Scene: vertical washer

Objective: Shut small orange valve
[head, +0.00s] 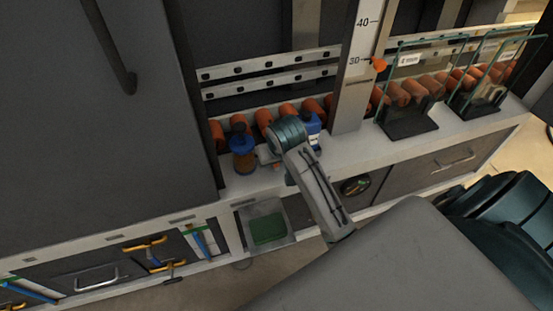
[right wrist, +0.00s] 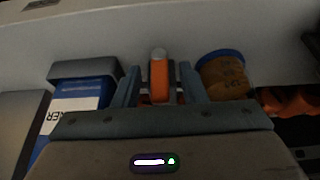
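In the right wrist view, a small orange valve handle (right wrist: 158,80) with a grey rounded end points away from a pale surface. My right gripper (right wrist: 159,88) is open, with one finger on each side of the handle. A gap shows between the handle and each finger, and the handle's base is partly hidden by the gripper. In the head view, my right arm reaches over the white counter among the bottles. The right gripper's fingertips and the valve cannot be made out clearly there. My left gripper is not in view.
In the head view, a blue-capped bottle (head: 243,157) stands on the white counter (head: 365,152), before a row of orange cylinders.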

